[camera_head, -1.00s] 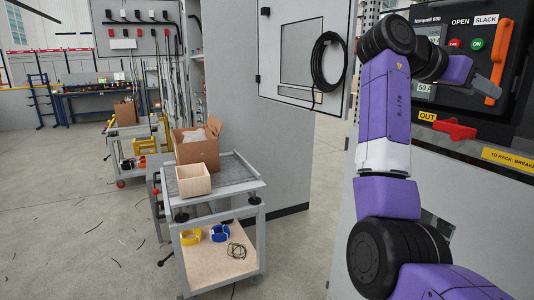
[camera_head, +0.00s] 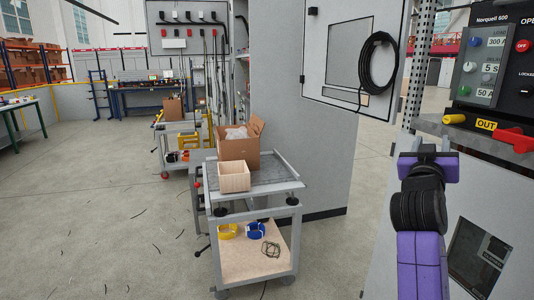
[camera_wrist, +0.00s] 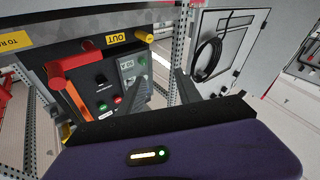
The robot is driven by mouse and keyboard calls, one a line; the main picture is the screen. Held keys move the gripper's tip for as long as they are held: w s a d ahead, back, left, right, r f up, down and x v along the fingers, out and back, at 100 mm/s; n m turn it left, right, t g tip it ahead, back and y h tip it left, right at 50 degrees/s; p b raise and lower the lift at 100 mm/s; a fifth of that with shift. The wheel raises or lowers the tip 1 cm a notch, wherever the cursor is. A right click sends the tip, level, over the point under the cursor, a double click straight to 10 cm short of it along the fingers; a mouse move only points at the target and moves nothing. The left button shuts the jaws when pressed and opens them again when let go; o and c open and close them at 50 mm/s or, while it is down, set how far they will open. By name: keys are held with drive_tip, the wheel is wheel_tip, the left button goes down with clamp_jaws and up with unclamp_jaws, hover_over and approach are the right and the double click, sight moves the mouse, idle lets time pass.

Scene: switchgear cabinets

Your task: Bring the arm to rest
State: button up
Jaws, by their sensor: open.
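My arm (camera_head: 420,205) is folded low at the right of the head view, in front of a grey cabinet and below the breaker panel (camera_head: 490,62). My gripper's jaws cannot be made out there. In the wrist view my gripper (camera_wrist: 164,84) is open, with its two grey fingers apart and nothing between them. Beyond the fingers the breaker panel (camera_wrist: 112,88) appears upside down, with an orange handle (camera_wrist: 76,103), a red handle (camera_wrist: 72,58) and a yellow plug (camera_wrist: 143,37). The fingers appear apart from the panel.
A grey cart (camera_head: 255,185) with a cardboard box (camera_head: 238,148) and a wooden box (camera_head: 234,178) stands left of my arm. A cabinet door (camera_head: 350,60) carries a coiled black cable (camera_head: 378,65). The floor at left is mostly open, with scattered dark strips.

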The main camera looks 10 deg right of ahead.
drive_tip(key=s+a+f+n+t+y, duration=0.4)
drive_tip(key=s+a+f, duration=0.3)
drive_tip(key=a+f, duration=0.35)
drive_tip(key=s+a+f+n+t+y, duration=0.25)
drive_tip(key=s+a+f+y, duration=0.4)
drive_tip(key=a+f, duration=0.35)
drive_tip(key=s+a+f+g+y, duration=0.1)
drive_tip(key=s+a+f+g, duration=0.1)
drive_tip(key=s, duration=0.9)
drive_tip(key=s+a+f+g+y, duration=0.2)
drive_tip(key=s+a+f, duration=0.2)
drive_tip(key=s, duration=0.8)
drive_tip(key=s+a+f+g+y, duration=0.1)
drive_tip(key=s+f, duration=0.5)
drive_tip(key=s, duration=0.6)
drive_tip(key=shift+a+f+g, duration=0.2)
drive_tip(key=shift+a+g, duration=0.35)
drive_tip(key=shift+a, duration=0.55)
